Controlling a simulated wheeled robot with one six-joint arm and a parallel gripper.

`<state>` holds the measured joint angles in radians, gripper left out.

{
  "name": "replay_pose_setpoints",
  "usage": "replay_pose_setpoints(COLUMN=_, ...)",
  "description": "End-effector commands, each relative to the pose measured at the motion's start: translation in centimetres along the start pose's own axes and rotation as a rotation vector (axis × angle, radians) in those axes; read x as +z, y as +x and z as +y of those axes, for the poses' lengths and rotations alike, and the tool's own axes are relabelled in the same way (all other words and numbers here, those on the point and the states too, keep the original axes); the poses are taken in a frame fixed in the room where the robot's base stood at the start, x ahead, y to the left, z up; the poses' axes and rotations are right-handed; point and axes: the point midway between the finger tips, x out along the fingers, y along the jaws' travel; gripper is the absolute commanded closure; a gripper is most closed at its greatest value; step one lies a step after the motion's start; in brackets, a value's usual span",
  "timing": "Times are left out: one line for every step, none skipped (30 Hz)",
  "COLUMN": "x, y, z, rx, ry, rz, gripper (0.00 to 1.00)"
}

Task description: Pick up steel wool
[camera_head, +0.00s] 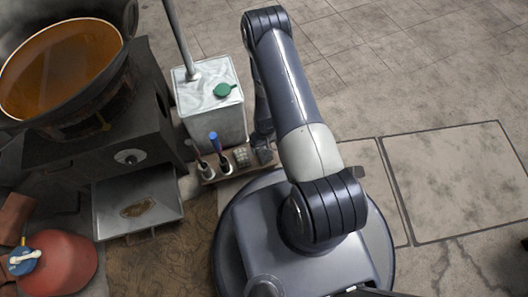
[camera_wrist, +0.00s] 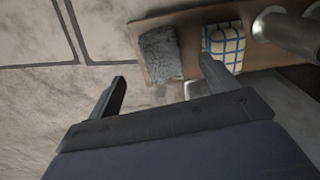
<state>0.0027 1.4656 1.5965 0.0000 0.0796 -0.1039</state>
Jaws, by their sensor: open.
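My gripper (camera_wrist: 163,68) is open and empty. In the wrist view its left finger is over the floor, left of and below the steel wool. Its right fingertip overlaps the lower edge of a blue-and-white checked pad (camera_wrist: 226,40) beside the wool. The steel wool appears between the two fingers, apart from the left one. In the head view my arm hides much of the gripper.
Metal cylinders (camera_wrist: 285,30) stand on the tray right of the pad. In the head view, a blue-topped brush (camera_head: 214,142) stands on the tray, and a white metal can (camera_head: 212,105) with a green cap is behind it. A stove (camera_head: 95,145) with a large pan is left; floor is clear right.

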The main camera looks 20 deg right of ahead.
Motion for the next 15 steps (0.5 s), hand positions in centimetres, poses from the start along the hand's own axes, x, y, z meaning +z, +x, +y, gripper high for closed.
replay_pose_setpoints(x=0.1, y=1.1, z=0.0, rx=0.000, ry=0.000, rz=-0.002, gripper=0.18)
replay_pose_setpoints(x=0.0, y=1.4, z=0.0, rx=0.000, ry=0.000, rz=-0.001, gripper=0.18)
replay_pose_setpoints(x=0.0, y=1.7, z=0.0, rx=0.000, ry=0.000, rz=0.000, gripper=0.18)
replay_pose_setpoints(x=0.0, y=1.9, z=0.0, rx=0.000, ry=0.000, rz=0.000, gripper=0.18)
replay_pose_setpoints(x=0.0, y=2.0, z=0.0, rx=0.000, ry=0.000, rz=0.000, gripper=0.18)
replay_pose_setpoints(x=0.0, y=2.1, z=0.0, rx=0.000, ry=0.000, rz=0.000, gripper=0.18)
replay_pose_setpoints(x=0.0, y=2.2, z=0.0, rx=0.000, ry=0.000, rz=0.000, gripper=0.18)
replay_pose_setpoints(x=0.0, y=2.4, z=0.0, rx=0.000, ry=0.000, rz=0.000, gripper=0.18)
replay_pose_setpoints(x=-0.1, y=2.7, z=0.0, rx=0.000, ry=0.000, rz=0.000, gripper=0.18)
replay_pose_setpoints(x=-0.1, y=3.0, z=0.0, rx=0.000, ry=0.000, rz=-0.001, gripper=0.18)
replay_pose_setpoints(x=-0.1, y=3.3, z=0.0, rx=0.000, ry=0.000, rz=-0.001, gripper=0.18)
replay_pose_setpoints(x=-0.2, y=3.9, z=0.0, rx=0.000, ry=0.000, rz=0.000, gripper=0.18)
replay_pose_setpoints(x=-0.3, y=4.3, z=0.0, rx=0.000, ry=0.000, rz=0.000, gripper=0.18)
replay_pose_setpoints(x=-0.4, y=4.7, z=0.0, rx=0.000, ry=0.000, rz=0.000, gripper=0.18)
replay_pose_setpoints(x=-0.5, y=5.3, z=0.0, rx=0.000, ry=0.000, rz=0.000, gripper=0.18)
